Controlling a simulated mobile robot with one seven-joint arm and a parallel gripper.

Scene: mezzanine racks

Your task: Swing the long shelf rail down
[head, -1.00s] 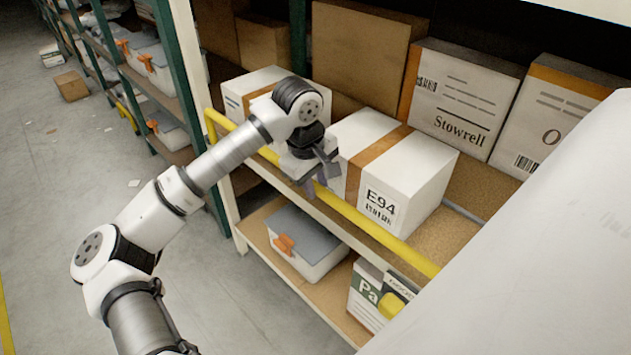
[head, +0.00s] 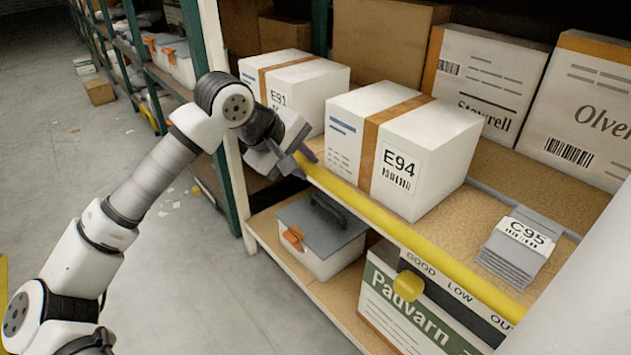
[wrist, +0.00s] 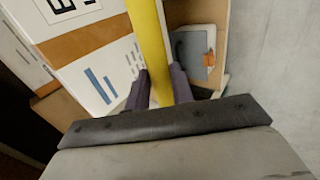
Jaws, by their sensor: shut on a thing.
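The long yellow shelf rail (head: 400,232) runs along the front edge of the middle shelf, from my gripper down to the lower right. My gripper (head: 305,162) is shut on the rail near its left part, in front of the white boxes. In the wrist view the two dark fingers (wrist: 161,88) lie on either side of the yellow rail (wrist: 150,45). The rail's left end is hidden behind my gripper, and its right end is cut off by a pale surface in the foreground.
White boxes E91 (head: 310,85) and E94 (head: 432,150) stand just behind the rail; a grey C95 stack (head: 518,245) sits further right. The left floor is mostly open.

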